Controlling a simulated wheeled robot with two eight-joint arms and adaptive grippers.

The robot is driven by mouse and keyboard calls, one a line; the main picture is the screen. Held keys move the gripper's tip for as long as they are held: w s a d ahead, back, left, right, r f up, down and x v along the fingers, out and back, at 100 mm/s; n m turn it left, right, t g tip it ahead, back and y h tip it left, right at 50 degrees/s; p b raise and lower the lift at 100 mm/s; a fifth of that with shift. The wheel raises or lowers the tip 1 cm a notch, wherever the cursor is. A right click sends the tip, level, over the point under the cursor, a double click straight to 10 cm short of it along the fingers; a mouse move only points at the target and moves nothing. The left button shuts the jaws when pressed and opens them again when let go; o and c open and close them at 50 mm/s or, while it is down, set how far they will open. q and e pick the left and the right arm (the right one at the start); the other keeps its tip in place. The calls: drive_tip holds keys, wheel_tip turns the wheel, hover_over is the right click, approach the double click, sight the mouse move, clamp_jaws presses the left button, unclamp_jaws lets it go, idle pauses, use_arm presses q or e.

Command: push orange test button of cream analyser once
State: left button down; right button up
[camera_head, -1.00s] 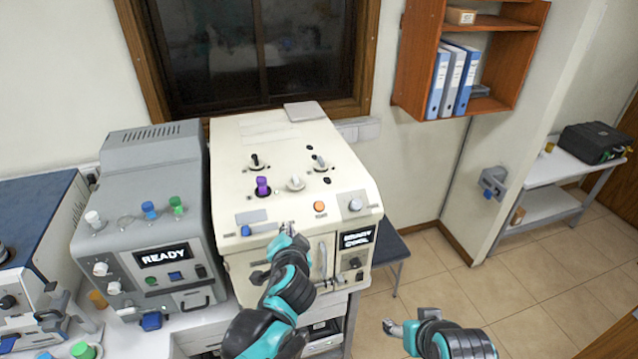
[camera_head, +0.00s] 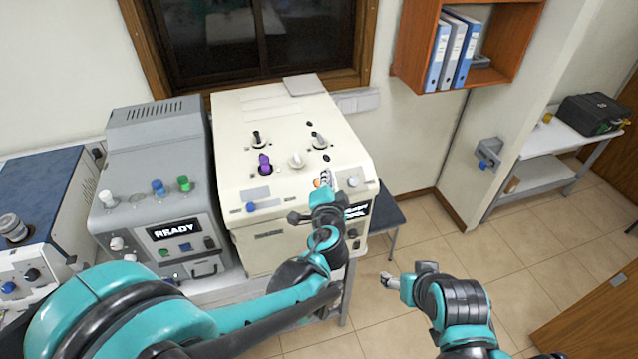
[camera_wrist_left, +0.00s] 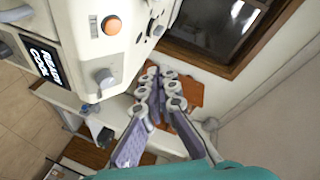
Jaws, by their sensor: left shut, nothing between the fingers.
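The cream analyser (camera_head: 290,127) stands under the window, its dark display (camera_head: 357,211) on the front right. Its orange test button (camera_head: 317,183) is on the sloped panel, partly covered by my left gripper (camera_head: 325,177). In the left wrist view the orange button (camera_wrist_left: 111,25) is in full view, up and left of my left fingertips (camera_wrist_left: 161,73). The fingers are shut and empty, apart from the button in that view. My right gripper (camera_head: 388,281) hangs over the floor, away from the analyser; its finger opening is too small to tell.
A white knob (camera_head: 296,160), a purple-capped knob (camera_head: 264,164) and a grey knob (camera_head: 354,181) stand up around the button. The grey analyser (camera_head: 157,160) is close on the left.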

sight(319, 183)
use_arm(q)
drive_tip(key=w+f+b, duration=0.1)
drive_tip(key=f, duration=0.1)
drive_tip(key=w+f+b, duration=0.1)
drive_tip(key=f+b, duration=0.1)
drive_tip(key=w+a+f+b, duration=0.1)
drive_tip(key=f, duration=0.1)
drive_tip(key=shift+w+a, duration=0.1)
drive_tip(key=shift+w, duration=0.25)
drive_tip(key=shift+w+a+f+b, duration=0.15)
drive_tip(key=shift+w+f+b, duration=0.25)
drive_tip(key=shift+b, duration=0.3)
idle(0.5)
drive_tip(key=shift+w+f+b, duration=0.25)
drive_tip(key=shift+f+b, duration=0.1)
drive_tip(key=shift+b, duration=0.1)
drive_tip(key=shift+w+a+f+b, duration=0.15)
drive_tip(key=shift+w+f+b, duration=0.05)
drive_tip(key=shift+f+b, duration=0.2)
idle(0.6)
drive_tip(key=shift+r, duration=0.15)
drive_tip(key=shift+s+r+p, duration=0.45)
drive_tip(key=shift+s+r, duration=0.05)
drive_tip(key=shift+r, duration=0.15)
